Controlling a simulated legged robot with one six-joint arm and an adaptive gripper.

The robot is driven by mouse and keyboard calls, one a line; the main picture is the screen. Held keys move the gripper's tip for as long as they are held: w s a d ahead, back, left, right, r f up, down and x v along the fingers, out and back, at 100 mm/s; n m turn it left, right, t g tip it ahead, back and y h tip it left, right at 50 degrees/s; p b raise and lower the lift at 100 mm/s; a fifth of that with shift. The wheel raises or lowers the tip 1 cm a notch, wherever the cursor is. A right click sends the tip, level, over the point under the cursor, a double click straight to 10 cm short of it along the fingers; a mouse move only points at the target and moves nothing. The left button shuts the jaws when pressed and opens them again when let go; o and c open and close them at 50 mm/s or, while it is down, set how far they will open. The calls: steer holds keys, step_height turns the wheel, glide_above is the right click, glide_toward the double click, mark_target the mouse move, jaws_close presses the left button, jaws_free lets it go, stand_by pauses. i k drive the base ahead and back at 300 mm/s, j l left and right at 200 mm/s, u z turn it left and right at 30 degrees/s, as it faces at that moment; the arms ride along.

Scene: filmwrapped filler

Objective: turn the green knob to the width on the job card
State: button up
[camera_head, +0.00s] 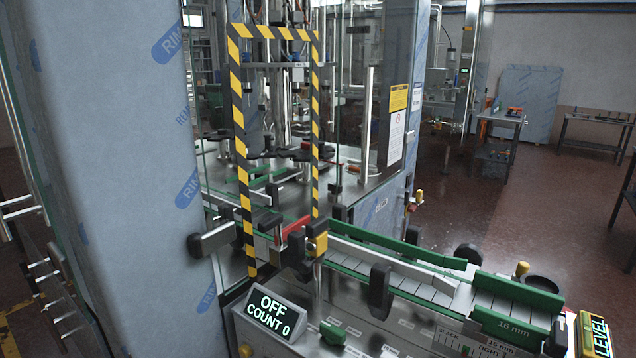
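A small green knob (333,332) sits on the grey machine front, right of the display, near the bottom edge. A larger green block (508,327) at the lower right bears the text "16 mm"; I cannot tell whether it also turns. I cannot make out a separate job card for certain. My gripper is not in view.
A tilted display (276,313) reads "OFF" and "COUNT 0". A black and yellow striped frame (241,150) borders the machine opening. A conveyor (400,278) with green rails and black knobs runs right. Floor beyond is open.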

mark_target(333, 335)
steer(key=k, duration=0.4)
steer(key=k+z, duration=0.4)
steer(key=k+l+z, duration=0.2)
steer(key=k+z, duration=0.2)
steer(key=z, duration=1.9)
steer(key=k+j, duration=0.15)
steer(key=j, duration=0.35)
steer(key=k+j+u, duration=0.15)
steer(key=j, duration=0.35)
steer(key=k+j, duration=0.1)
steer(key=j, duration=0.4)
steer(key=k+j+u, duration=0.15)
steer(key=j, duration=0.4)
steer(key=k+j, duration=0.1)
steer(key=j, duration=0.4)
steer(key=k+j+u, duration=0.15)
steer(key=j, duration=0.4)
steer(key=i, duration=0.05)
